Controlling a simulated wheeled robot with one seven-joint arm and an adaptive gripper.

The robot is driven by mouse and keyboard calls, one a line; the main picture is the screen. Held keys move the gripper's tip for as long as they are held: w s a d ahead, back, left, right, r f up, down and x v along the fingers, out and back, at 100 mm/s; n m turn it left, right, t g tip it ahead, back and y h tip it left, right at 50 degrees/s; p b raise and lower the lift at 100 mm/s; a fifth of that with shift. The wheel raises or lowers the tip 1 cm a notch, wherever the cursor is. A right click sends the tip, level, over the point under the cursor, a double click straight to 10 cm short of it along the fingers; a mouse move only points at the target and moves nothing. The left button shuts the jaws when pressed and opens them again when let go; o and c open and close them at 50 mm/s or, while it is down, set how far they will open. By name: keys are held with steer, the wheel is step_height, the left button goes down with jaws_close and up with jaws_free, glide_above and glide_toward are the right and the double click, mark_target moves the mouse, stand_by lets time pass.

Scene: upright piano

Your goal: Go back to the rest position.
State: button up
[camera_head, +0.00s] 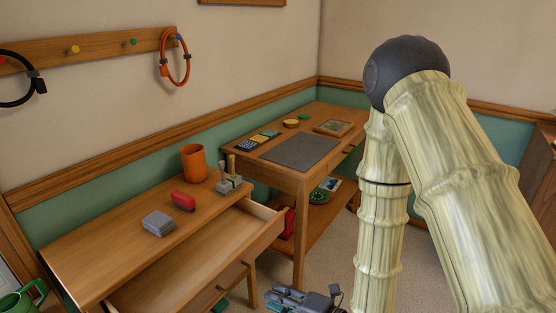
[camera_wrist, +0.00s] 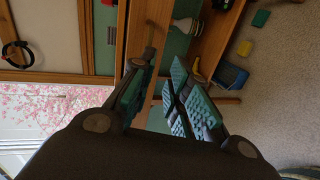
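My gripper (camera_head: 308,297) is low at the bottom edge in the head view, below and in front of the desks, partly cut off by the frame. In the wrist view my gripper (camera_wrist: 158,78) has its two teal-padded fingers apart, with nothing seen between them. My bamboo-patterned arm (camera_head: 440,160) rises on the right in the head view and bends at a dark round joint. It hides part of the right wall and floor.
A desk (camera_head: 85,262) with an open, empty-looking drawer (camera_head: 190,270) stands at left. On it are an orange cup (camera_head: 194,163), red stapler (camera_head: 183,201) and grey box (camera_head: 158,223). A second desk (camera_head: 240,156) stands behind. Carpet (camera_head: 325,260) shows between desk and arm.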

steer(key=s+d+f+m+g+h, duration=0.2)
steer(key=s+d+f+m+h, duration=0.3)
steer(key=f+m, duration=0.4)
steer(key=s+d+f+m+g+h, duration=0.1)
steer(key=s+d+f+m+h, duration=0.2)
steer(key=d+f+m, duration=0.55)
steer(key=s+d+f+m+g+h, duration=0.25)
steer(key=s+d+f+m, duration=0.2)
steer(key=s, duration=0.35)
steer(key=s+d+f+m+g+h, duration=0.2)
steer(key=s+d+f+m+g, duration=0.15)
steer(key=s+f+m, duration=0.35)
step_height(320, 180, up, 17)
steer(key=s+p, duration=0.1)
steer(key=p, duration=1.5)
steer(key=shift+d+f+n, duration=0.2)
steer(key=shift+d+n, duration=0.1)
steer(key=shift+d, duration=0.15)
